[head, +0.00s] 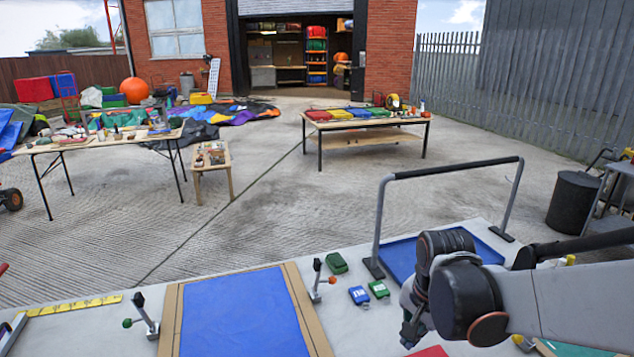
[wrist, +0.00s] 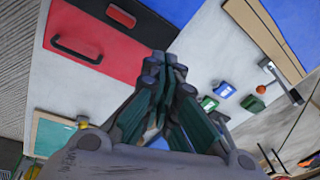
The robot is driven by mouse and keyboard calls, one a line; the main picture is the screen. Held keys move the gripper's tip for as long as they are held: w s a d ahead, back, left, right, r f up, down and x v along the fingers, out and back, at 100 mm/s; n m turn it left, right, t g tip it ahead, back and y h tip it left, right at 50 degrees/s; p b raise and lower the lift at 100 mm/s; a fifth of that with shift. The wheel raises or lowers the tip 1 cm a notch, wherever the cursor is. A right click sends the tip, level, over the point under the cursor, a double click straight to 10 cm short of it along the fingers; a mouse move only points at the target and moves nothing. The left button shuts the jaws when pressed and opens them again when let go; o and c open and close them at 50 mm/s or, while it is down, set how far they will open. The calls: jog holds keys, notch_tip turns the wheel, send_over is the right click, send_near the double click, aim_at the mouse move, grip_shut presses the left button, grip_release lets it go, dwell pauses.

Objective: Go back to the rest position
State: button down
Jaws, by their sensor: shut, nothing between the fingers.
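My gripper (wrist: 165,70) is shut and empty in the wrist view, its two fingers meeting at the tips above the pale worktop. In the head view my gripper (head: 408,335) hangs at the lower right, mostly hidden behind my wrist and arm. It is over the right part of the worktop (head: 250,255), beside a red item (head: 430,352) at the bottom edge. The wrist view shows a red panel with a black handle (wrist: 85,45) to the left of the fingers.
A blue panel in a wooden frame (head: 240,315) lies on the worktop, with clamps (head: 148,318) beside it. Small blue (head: 359,295) and green (head: 379,289) items lie near my gripper. A grey hoop frame (head: 378,225) stands at the back right. Other tables stand beyond on open concrete.

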jog(key=s+r+n+t, duration=0.5)
jog(key=s+r+n, duration=0.4)
jog(key=s+n, duration=0.1)
jog(key=shift+s+r, duration=0.4)
jog(key=shift+s, duration=0.5)
dwell(0.9)
